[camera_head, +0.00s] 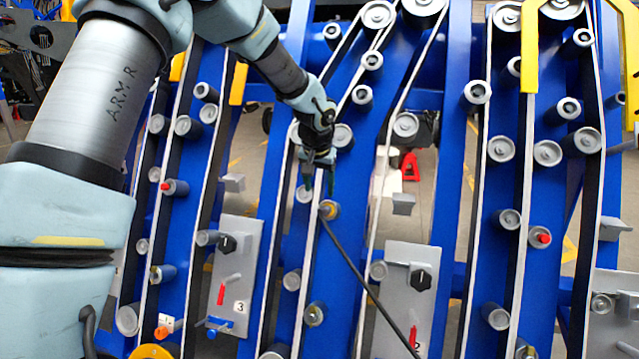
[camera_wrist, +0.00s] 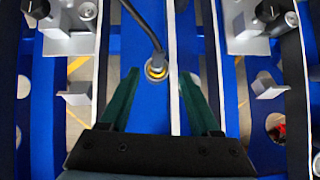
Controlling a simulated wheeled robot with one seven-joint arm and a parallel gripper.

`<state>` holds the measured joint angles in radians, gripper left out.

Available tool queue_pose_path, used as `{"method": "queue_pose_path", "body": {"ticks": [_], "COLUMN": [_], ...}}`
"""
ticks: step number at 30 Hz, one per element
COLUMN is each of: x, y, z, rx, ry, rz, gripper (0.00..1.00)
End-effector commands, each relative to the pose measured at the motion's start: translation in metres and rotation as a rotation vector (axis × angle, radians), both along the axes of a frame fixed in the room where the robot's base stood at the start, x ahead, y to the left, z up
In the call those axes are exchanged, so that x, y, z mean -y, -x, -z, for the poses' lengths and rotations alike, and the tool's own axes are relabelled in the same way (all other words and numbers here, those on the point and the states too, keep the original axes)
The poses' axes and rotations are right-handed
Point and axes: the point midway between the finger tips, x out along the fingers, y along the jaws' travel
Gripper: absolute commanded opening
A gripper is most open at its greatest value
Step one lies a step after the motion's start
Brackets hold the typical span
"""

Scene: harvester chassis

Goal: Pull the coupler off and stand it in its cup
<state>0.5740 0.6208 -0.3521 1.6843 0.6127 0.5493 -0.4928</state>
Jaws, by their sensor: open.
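The coupler (camera_head: 328,209) is a small brass-coloured fitting on a blue panel, with a black hose (camera_head: 365,285) running from it down to the right. In the wrist view the coupler (camera_wrist: 156,70) shows ahead of my gripper, between the lines of its two green fingers, with the hose leaving upward. My gripper (camera_head: 318,187) is open and just above the coupler in the head view; the fingers (camera_wrist: 158,82) also show in the wrist view, apart and empty. They do not appear to touch the coupler. I cannot tell which part is the cup.
Grey brackets (camera_head: 403,203) and (camera_head: 234,183) stick out on either side. Grey plates with black knobs and red levers, one marked 3 (camera_head: 236,262), stand lower down. Many rollers (camera_head: 314,314) and belts crowd the blue panels. A yellow bar (camera_head: 529,55) is at upper right.

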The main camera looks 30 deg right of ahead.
Motion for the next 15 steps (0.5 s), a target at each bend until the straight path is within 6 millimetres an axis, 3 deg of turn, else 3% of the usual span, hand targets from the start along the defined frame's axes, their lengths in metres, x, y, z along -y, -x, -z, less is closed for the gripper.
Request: {"method": "queue_pose_path", "body": {"ticks": [5, 15], "x": [0.006, 0.018], "y": [-0.004, -0.023], "z": [0.011, 0.064], "rx": [0.000, -0.002], "ry": [0.002, 0.000], "rz": [0.002, 0.003], "gripper": [0.64, 0.64]}}
